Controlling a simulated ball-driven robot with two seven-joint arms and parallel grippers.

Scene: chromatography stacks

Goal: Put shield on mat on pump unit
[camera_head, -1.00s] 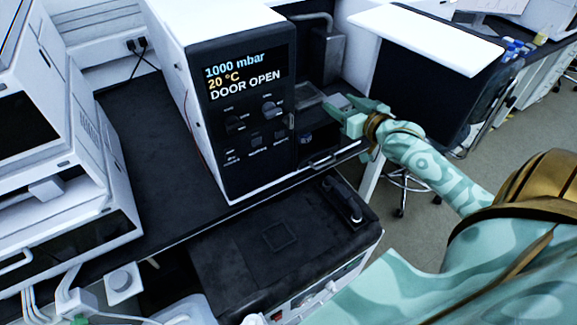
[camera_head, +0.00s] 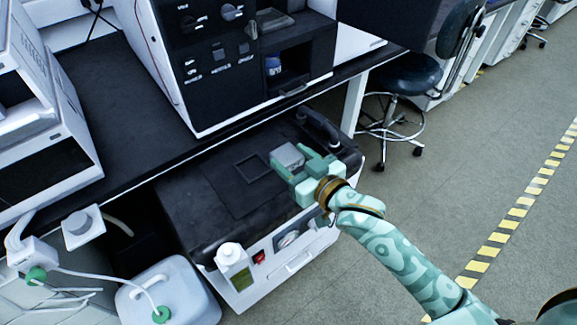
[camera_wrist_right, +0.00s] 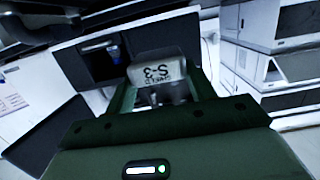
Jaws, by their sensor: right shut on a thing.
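The shield (camera_head: 288,155) is a small light grey block held in my right gripper (camera_head: 297,163), which is shut on it. In the right wrist view the shield (camera_wrist_right: 158,70) sits between the fingers and bears the marking S-3, upside down. The pump unit (camera_head: 300,273) is a white box with a dark top, low beside the bench. The mat (camera_head: 222,185) is a dark sheet on that top, with a square outline marked on it. The shield is over the pump unit's top, just right of the square outline; its exact height is hard to tell. My left gripper is not in view.
A black handle (camera_head: 318,124) stands at the back right of the pump unit. A stool (camera_head: 398,75) stands to the right.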

